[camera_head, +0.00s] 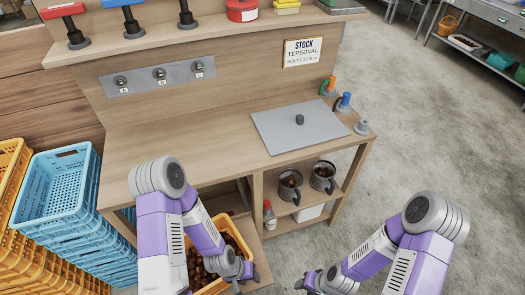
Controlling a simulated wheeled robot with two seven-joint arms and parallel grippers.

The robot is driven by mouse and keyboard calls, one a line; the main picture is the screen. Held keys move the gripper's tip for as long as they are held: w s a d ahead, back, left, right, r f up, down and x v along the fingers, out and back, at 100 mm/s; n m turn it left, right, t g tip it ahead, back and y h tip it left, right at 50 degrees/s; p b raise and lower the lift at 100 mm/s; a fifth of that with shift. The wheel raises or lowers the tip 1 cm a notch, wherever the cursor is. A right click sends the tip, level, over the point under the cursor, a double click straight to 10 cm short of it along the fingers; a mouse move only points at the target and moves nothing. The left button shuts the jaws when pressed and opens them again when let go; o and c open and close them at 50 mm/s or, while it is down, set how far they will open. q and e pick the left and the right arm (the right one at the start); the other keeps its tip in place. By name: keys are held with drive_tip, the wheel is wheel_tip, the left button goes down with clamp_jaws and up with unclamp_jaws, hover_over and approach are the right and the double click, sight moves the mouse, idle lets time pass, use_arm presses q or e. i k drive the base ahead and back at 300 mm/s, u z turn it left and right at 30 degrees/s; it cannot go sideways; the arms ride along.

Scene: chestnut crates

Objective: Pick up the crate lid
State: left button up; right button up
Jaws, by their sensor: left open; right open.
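The crate lid (275,126) is a flat grey plate with a dark round knob (299,119) in its middle. It lies flat on the right part of the wooden worktop. My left gripper (247,281) is open and low at the bottom of the view, in front of the worktop, at the right side of an orange crate (246,243) of chestnuts. My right gripper (306,284) is open at the bottom edge, right of the left one. Both are well apart from the lid, and nothing shows between their fingers.
The worktop (190,125) is clear left of the lid. Small orange and blue-topped items (344,101) stand at its right edge. Two pots of chestnuts (290,183) stand on the shelf below. Blue crates (60,185) are stacked at left. A sign (302,52) is on the back panel.

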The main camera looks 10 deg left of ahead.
sight(290, 128)
drive_tip(key=u, duration=1.65)
drive_tip(key=k, duration=0.5)
drive_tip(key=z, duration=0.25)
drive_tip(key=i, duration=0.4)
drive_tip(key=z, duration=2.45)
drive_tip(key=i, duration=1)
drive_tip(key=u, duration=0.45)
